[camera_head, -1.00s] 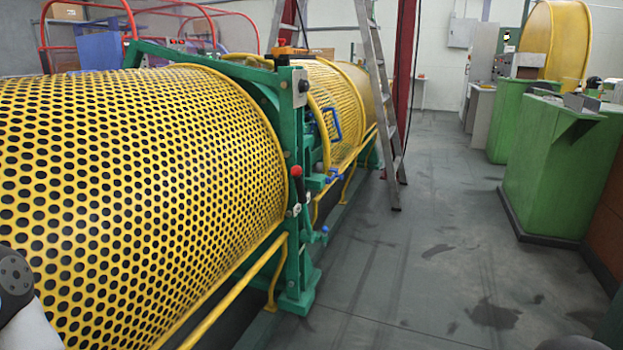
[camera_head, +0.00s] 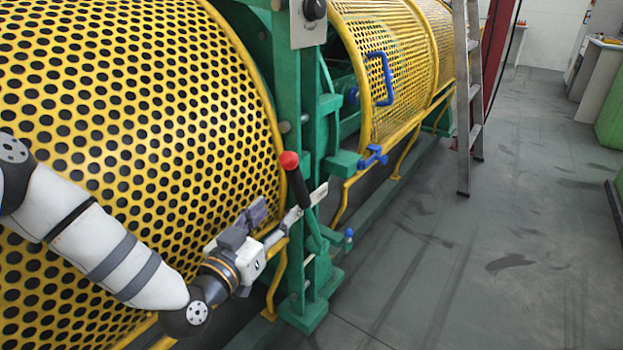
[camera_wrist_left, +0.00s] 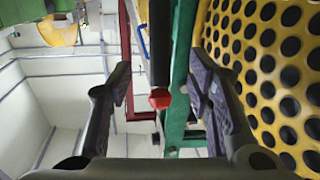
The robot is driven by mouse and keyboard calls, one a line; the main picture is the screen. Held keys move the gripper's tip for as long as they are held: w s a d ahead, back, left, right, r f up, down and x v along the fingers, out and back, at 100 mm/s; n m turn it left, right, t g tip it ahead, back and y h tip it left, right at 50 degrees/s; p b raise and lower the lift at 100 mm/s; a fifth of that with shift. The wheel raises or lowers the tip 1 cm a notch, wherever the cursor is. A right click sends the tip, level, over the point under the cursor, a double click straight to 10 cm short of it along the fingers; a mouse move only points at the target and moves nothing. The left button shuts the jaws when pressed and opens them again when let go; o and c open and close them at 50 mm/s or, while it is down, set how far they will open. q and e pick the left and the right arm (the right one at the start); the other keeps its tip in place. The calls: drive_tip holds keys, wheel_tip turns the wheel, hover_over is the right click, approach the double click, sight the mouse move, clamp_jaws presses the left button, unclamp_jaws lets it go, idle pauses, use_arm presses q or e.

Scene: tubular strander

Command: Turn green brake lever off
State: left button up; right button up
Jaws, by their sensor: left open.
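The brake lever (camera_head: 299,186) has a black handle with a red knob and stands tilted on the green frame of the machine. Its red knob (camera_head: 289,160) points up and left. My left gripper (camera_head: 274,222) is open, just left of the lever and lower than the knob. In the left wrist view the lever's black handle (camera_wrist_left: 160,45) and red knob (camera_wrist_left: 160,98) appear in the gap between the two fingers of my left gripper (camera_wrist_left: 160,84). I cannot tell contact, and the gripper is not closed on it. My right gripper is not in view.
The yellow perforated drum guard (camera_head: 150,110) is close beside my left arm. The green frame post (camera_head: 290,120) stands behind the lever. A blue handle (camera_head: 380,78) and a blue latch (camera_head: 372,157) are farther along. A ladder (camera_head: 467,100) stands at the back. The grey floor (camera_head: 470,270) to the right is clear.

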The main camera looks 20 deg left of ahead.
sight(295, 191)
use_arm(q)
drive_tip(key=w, duration=0.3)
drive_tip(key=w+d+b, duration=0.1)
drive_tip(key=w, duration=0.6)
drive_tip(key=shift+w+d, duration=0.4)
drive_tip(key=shift+r, duration=0.1)
clamp_jaws()
